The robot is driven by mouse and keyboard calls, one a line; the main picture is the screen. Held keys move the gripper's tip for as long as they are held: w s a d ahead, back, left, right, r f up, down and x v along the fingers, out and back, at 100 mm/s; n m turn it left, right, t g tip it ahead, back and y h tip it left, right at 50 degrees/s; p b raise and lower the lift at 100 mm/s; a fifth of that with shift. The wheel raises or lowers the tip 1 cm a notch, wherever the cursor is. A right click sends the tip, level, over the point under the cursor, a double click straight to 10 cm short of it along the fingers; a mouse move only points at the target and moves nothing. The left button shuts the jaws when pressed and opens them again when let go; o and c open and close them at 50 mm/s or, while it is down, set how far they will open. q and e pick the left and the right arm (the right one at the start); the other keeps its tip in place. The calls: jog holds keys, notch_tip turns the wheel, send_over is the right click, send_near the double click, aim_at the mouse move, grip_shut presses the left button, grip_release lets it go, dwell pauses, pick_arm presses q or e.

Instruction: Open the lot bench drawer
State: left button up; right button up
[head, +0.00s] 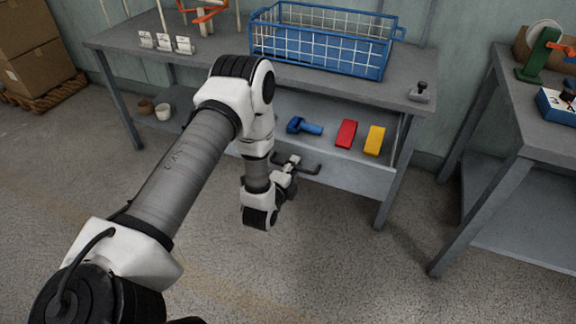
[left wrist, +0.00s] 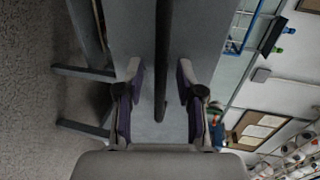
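The lot bench (head: 210,62) stands at the back, and its grey drawer (head: 350,178) projects from under the top, with part of its inside showing. The drawer's dark bar handle (head: 308,169) is on its front, partly hidden by my left gripper (head: 287,172). In the left wrist view the handle (left wrist: 162,60) runs between the two fingers of my left gripper (left wrist: 161,78). The fingers are apart, with a gap on each side of the bar. My right gripper is not in view.
A blue wire basket (head: 325,50) stands on the bench. Another table (head: 500,160) stands at the right. The floor before the drawer is clear.

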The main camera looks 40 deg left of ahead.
pick_arm(q)
jog(key=v, duration=1.1)
jog(key=shift+s, duration=0.25)
